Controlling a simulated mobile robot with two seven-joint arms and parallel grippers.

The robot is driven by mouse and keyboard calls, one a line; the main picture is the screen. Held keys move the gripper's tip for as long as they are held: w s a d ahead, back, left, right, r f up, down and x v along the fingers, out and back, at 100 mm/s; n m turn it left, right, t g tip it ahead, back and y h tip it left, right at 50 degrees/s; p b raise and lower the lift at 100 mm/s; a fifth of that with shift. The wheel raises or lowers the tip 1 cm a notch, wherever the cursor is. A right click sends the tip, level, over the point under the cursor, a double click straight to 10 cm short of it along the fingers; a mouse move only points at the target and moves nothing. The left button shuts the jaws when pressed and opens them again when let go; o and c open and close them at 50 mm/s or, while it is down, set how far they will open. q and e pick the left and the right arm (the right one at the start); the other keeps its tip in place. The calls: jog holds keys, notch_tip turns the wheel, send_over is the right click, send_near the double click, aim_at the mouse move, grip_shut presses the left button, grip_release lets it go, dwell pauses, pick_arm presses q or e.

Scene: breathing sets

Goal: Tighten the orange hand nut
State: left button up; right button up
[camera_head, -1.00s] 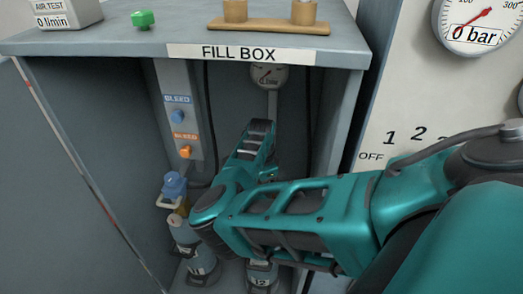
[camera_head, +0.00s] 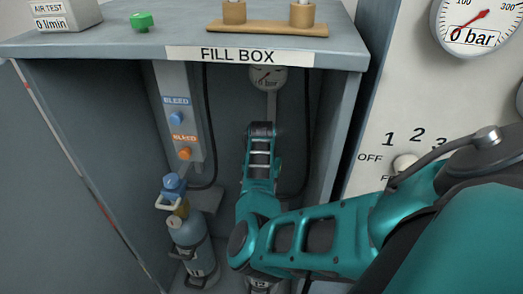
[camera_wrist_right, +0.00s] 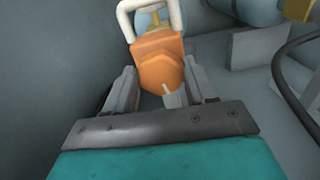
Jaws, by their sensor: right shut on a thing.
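In the right wrist view an orange fitting, the hand nut (camera_wrist_right: 158,62), with a white handle loop above it, sits between the fingers of my right gripper (camera_wrist_right: 160,88). The gripper is shut on it. In the head view my right arm reaches into the fill box (camera_head: 330,110) and hides the gripper's fingers and the nut. The top of cylinder 12 (camera_head: 262,286) shows below my arm, mostly hidden. My left gripper is in neither view.
Another blue cylinder (camera_head: 190,245) with a blue fitting (camera_head: 173,186) stands left of my arm. A panel with a blue bleed knob (camera_head: 177,118) and an orange bleed knob (camera_head: 185,153) is above it. Dark hoses (camera_head: 209,120) hang nearby. The box's right wall (camera_head: 345,130) is close to my arm.

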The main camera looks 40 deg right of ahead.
jog(key=shift+n, duration=0.8)
jog(key=o, duration=1)
jog(key=shift+o, duration=0.2)
jog(key=shift+r, duration=0.1)
notch_tip(320, 180, up, 12)
